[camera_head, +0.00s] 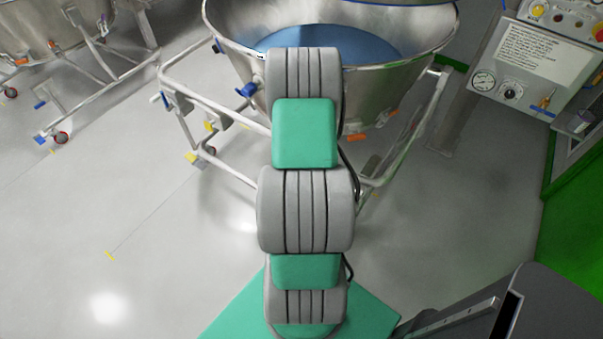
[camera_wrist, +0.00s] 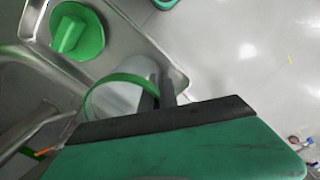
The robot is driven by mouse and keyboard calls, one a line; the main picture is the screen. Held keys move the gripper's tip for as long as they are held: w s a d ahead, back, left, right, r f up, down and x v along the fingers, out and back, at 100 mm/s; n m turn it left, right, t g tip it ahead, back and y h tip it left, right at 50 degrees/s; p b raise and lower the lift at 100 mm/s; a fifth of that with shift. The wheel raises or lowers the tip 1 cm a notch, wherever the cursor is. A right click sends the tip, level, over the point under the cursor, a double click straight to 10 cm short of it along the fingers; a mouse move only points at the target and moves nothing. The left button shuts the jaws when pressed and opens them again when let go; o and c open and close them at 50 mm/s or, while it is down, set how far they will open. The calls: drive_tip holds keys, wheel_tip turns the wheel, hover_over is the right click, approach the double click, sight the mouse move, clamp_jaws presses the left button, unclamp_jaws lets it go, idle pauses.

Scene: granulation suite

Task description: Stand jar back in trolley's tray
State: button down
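In the wrist view a pale, hollow jar (camera_wrist: 112,101) with a green rim is tilted at my gripper (camera_wrist: 158,82). My two dark fingers are close together at the jar's right side, one seemingly inside the rim and one outside, so they look shut on its wall. The jar overlaps the near edge of the trolley's steel tray (camera_wrist: 140,42) in the picture; whether it touches the tray I cannot tell. Its lower part is hidden behind the gripper body. In the head view my arm hides gripper and jar.
A round green piece (camera_wrist: 88,40) lies in the tray. Metal tubing (camera_wrist: 38,125) runs close at the left. In the head view a large steel bowl (camera_head: 225,35) on a wheeled frame stands ahead, with a control panel (camera_head: 535,55) at right.

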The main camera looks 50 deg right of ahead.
drive_tip(key=c, duration=1.6)
unclamp_jaws()
drive_tip(key=shift+c, duration=0.2)
drive_tip(key=shift+r+p, duration=0.35)
drive_tip(key=shift+p, duration=0.05)
wheel_tip(320, 180, up, 12)
drive_tip(key=shift+f+b, duration=0.15)
drive_tip(key=shift+b, duration=0.7)
drive_tip(key=w+a+r+n+t, duration=0.1)
drive_tip(key=w+a+r, duration=0.25)
drive_tip(key=a, duration=0.25)
drive_tip(key=w+a+r+n, duration=0.1)
drive_tip(key=w+a+r, duration=0.1)
drive_tip(key=a+r, duration=0.25)
drive_tip(key=s+a+r+n+t, duration=0.1)
drive_tip(key=s+a+r+n, duration=0.1)
drive_tip(key=a, duration=0.9)
drive_tip(key=s+a+r+n+t, duration=0.1)
drive_tip(key=s+a+r+n, duration=0.1)
drive_tip(key=a, duration=1)
drive_tip(key=shift+v, duration=0.95)
drive_tip(key=shift+d, duration=0.1)
